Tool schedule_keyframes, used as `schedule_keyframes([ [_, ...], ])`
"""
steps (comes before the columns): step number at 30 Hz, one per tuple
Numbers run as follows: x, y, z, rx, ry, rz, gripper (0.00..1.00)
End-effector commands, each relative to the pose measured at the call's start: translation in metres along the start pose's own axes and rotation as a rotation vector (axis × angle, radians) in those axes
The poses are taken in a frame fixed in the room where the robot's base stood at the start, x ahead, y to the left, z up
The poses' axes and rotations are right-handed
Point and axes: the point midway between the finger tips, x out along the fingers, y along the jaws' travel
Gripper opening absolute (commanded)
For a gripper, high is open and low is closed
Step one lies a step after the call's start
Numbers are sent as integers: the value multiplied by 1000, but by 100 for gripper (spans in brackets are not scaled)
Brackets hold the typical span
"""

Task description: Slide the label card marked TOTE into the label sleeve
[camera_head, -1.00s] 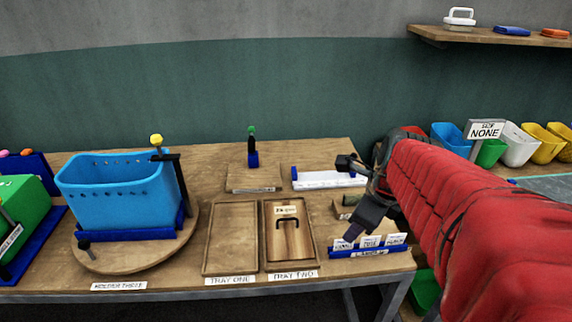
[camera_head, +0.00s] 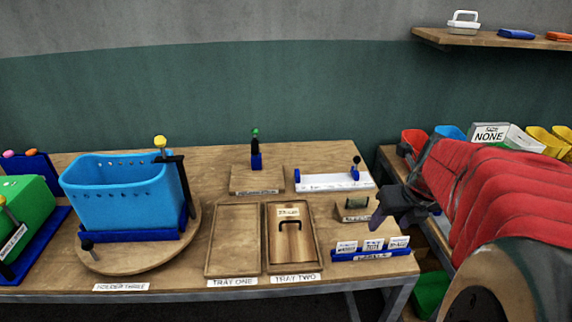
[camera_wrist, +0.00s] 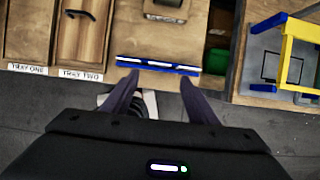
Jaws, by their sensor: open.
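Several small white label cards stand in a blue rack (camera_head: 371,255) at the table's front right corner. The middle card (camera_head: 373,245) seems to read TOTE, but the print is too small to be sure. In the wrist view the rack (camera_wrist: 158,66) shows from above as a blue bar with white card edges. My gripper (camera_wrist: 160,82) is open and empty, its fingertips just short of the rack in that view. In the head view my gripper (camera_head: 400,206) is right of and above the rack. I cannot tell for sure which fixture is the label sleeve.
A small wooden block (camera_head: 355,209) with a grey part stands behind the rack. A white strip with blue ends (camera_head: 328,182) lies farther back. Tray two (camera_head: 269,239) is left of the rack. A blue basket (camera_head: 120,195) sits on a round board. Bins stand at right.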

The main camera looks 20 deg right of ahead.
Motion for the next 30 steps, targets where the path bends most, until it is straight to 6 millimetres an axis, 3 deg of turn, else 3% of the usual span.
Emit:
schedule_keyframes([
  [18, 76, 0, -1, -1, 2, 1, 53],
  [30, 81, 0, -1, 0, 1, 0, 53],
])
